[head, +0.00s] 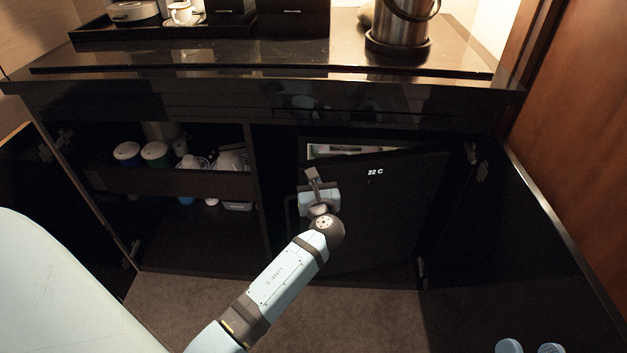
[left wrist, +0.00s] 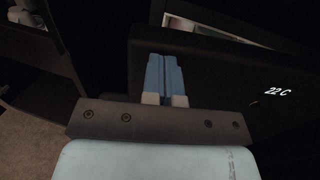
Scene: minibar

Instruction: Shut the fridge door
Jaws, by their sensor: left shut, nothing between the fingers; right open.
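The dark fridge door (head: 390,215) has a lit "22 C" display and stands ajar inside the right part of the cabinet. Its free edge is at the left. Above its top edge, the lighter fridge interior (head: 350,149) shows through a gap. My left gripper (head: 312,176) is at the door's upper left, in front of it. In the left wrist view its blue fingers (left wrist: 165,75) are together and empty, over the door's left corner; I cannot tell whether they touch.
An open cabinet door (head: 560,230) stands at the right, beside the fridge. Another open door is at the left. Shelves (head: 175,182) with cups and jars are left of the fridge. The counter (head: 250,55) overhangs above, with a metal bucket (head: 403,25). The carpet in front is clear.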

